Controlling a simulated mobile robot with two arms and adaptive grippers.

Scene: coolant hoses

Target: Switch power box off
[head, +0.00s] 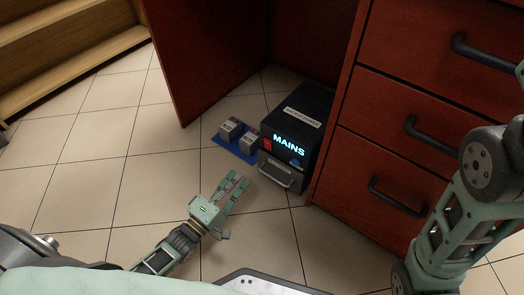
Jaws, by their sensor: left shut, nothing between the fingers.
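The power box (291,133) is a black box on the floor under the red desk, beside the drawers. Its front shows a lit "MAINS" label, a red patch on the left and a blue spot on the right. A grey handle (275,174) sits at the lower front. My left gripper (238,178) is shut and empty, in front of the box and to the left of the handle, apart from it in the picture. My right arm comes in at the right edge; its gripper is out of view.
Two small grey boxes (230,128) (249,142) stand on a blue mat (223,141) left of the power box. The red drawer unit (400,140) with dark handles is close on the right. A wooden shelf (70,45) is at upper left. The tiled floor (90,150) is clear at left.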

